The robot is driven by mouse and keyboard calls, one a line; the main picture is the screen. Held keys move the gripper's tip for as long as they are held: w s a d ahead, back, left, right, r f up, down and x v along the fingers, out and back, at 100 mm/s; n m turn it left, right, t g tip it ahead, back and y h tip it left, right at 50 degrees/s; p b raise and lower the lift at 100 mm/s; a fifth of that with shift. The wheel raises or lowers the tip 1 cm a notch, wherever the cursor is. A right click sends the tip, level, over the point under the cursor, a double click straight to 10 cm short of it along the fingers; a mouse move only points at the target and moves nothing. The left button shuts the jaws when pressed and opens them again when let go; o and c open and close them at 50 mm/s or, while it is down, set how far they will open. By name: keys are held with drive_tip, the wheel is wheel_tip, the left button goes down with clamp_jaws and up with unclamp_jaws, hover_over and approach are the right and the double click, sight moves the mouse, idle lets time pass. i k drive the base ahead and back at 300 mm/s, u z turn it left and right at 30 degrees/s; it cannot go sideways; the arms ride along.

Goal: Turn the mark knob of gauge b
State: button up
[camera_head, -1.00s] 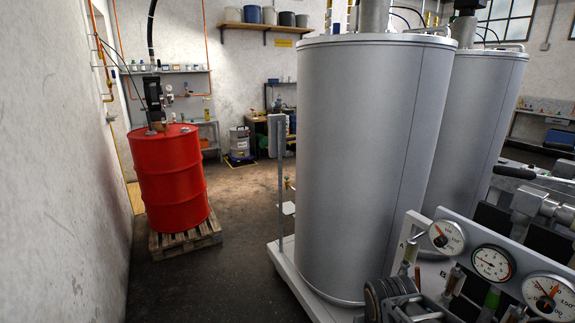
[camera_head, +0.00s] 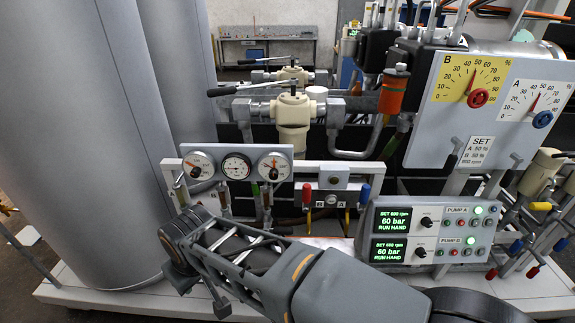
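Three round white gauges stand in a row on a grey panel left of centre: a left gauge (camera_head: 198,166), a middle gauge (camera_head: 237,166) and a right gauge (camera_head: 274,167). The outer two have orange pointers or marks; their lettering is too small to read. At the upper right, a yellow dial marked B (camera_head: 468,78) has a red knob (camera_head: 478,98), its needle between 40 and 60. My arm reaches leftward across the foreground. Its end, with my gripper (camera_head: 184,252), is below and in front of the left gauge, apart from it. The fingers are not clear.
A white dial marked A (camera_head: 537,105) with a blue knob (camera_head: 542,120) is beside dial B. A pump control box (camera_head: 428,235) stands right of centre. Tall grey tanks (camera_head: 75,140) fill the left. Valves with black-handled levers (camera_head: 240,90) rise behind the gauges.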

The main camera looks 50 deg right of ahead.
sight(274, 174)
drive_tip(key=z, duration=0.35)
drive_tip(key=k, duration=0.25)
drive_tip(key=z, duration=0.95)
